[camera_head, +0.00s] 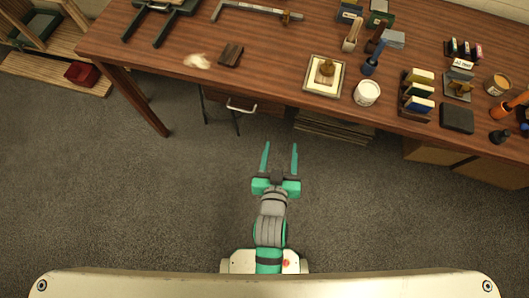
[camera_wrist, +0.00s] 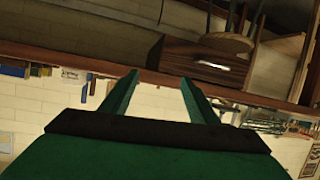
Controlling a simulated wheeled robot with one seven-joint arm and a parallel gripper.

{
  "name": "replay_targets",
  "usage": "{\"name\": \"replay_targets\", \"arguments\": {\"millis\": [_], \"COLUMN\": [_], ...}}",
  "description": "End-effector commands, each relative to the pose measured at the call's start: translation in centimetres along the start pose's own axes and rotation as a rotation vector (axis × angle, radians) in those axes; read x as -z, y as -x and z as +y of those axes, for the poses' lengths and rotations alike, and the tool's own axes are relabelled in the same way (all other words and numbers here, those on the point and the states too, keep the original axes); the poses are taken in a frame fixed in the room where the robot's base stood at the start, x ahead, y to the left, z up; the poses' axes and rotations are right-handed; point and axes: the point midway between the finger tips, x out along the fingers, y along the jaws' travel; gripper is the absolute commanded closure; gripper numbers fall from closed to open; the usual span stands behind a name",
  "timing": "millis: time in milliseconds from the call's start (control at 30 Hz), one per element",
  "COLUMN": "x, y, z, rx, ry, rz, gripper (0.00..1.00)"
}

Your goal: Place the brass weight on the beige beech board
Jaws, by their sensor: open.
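My gripper (camera_head: 280,152) is open and empty, held over the grey floor in front of the table. Its two green fingers also show, spread apart, in the wrist view (camera_wrist: 160,82). A small brass-coloured piece with a knob (camera_head: 327,69) sits on a pale beige, grey-edged square board (camera_head: 314,86) near the table's front edge. Another golden piece (camera_head: 460,87) sits on a grey block to the right. I cannot tell for sure which is the brass weight, or whether the pale square is the beech board. My gripper touches neither.
The brown wooden table (camera_head: 280,50) spans the back. A white cup (camera_head: 367,93), a blue-handled tool (camera_head: 374,58), a dark block (camera_head: 457,118) and an orange-handled item (camera_head: 508,106) crowd its right side. A dark wood block (camera_head: 231,55) lies left. The floor around my gripper is clear.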

Motion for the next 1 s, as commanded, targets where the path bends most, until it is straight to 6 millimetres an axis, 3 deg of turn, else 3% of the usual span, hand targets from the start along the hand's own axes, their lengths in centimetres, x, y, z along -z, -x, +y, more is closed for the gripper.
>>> {"name": "replay_targets", "arguments": {"millis": [33, 200, 533, 700, 1000], "x": [-1.2, -3.2, -4.4, -4.1, -3.9], "y": [1.6, 6.6, 16.2, 18.6, 19.1], "z": [-0.5, -1.6, -2.5, -2.5, -2.4], "rx": [0.018, 0.07, 0.124, 0.129, 0.13], "ry": [0.003, 0.002, -0.025, -0.036, -0.038], "rz": [-0.002, 0.028, 0.086, 0.105, 0.113], "gripper": [0.45, 0.45, 0.45, 0.45, 0.45]}}
